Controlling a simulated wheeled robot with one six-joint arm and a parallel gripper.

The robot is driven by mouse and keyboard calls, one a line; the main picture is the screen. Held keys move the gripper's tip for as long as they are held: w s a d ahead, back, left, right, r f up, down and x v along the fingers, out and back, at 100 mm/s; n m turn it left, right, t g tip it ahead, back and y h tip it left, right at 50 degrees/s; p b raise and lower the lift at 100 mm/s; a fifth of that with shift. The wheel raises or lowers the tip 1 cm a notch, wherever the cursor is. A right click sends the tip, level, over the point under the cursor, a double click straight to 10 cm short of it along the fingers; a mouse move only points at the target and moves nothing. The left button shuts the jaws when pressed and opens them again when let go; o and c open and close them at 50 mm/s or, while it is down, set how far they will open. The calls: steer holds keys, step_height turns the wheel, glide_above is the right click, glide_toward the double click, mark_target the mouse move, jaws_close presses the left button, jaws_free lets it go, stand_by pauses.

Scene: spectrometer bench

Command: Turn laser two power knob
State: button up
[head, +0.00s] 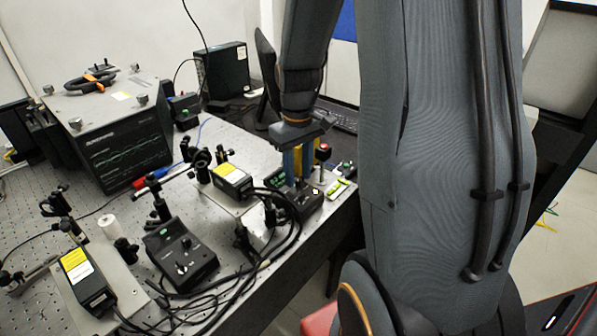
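Two black laser control boxes stand on the perforated metal bench. The nearer box (180,258) shows its knob (182,268) on the sloping top face. The farther box (309,204) is near the bench's right edge, partly hidden by my gripper. My gripper (297,184) points down at this farther box, with its fingertips at or just above the top face. The knob on that box cannot be made out behind the fingers. I cannot tell whether the fingers touch or grip it. No marking that says which laser is two is readable.
Two laser heads with yellow and white labels (231,177) (83,278) sit on plates. Black cables (262,268) loop between them and the boxes. A red-topped button (323,152) stands just right of my gripper. A large instrument (125,155) is at the left, a keyboard (339,121) behind.

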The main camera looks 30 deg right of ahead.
steer(key=shift+f, duration=0.35)
jaws_close()
steer(key=shift+r+m+p, duration=0.1)
steer(key=shift+m+p, duration=0.85)
steer(key=shift+m, duration=1.95)
jaws_free()
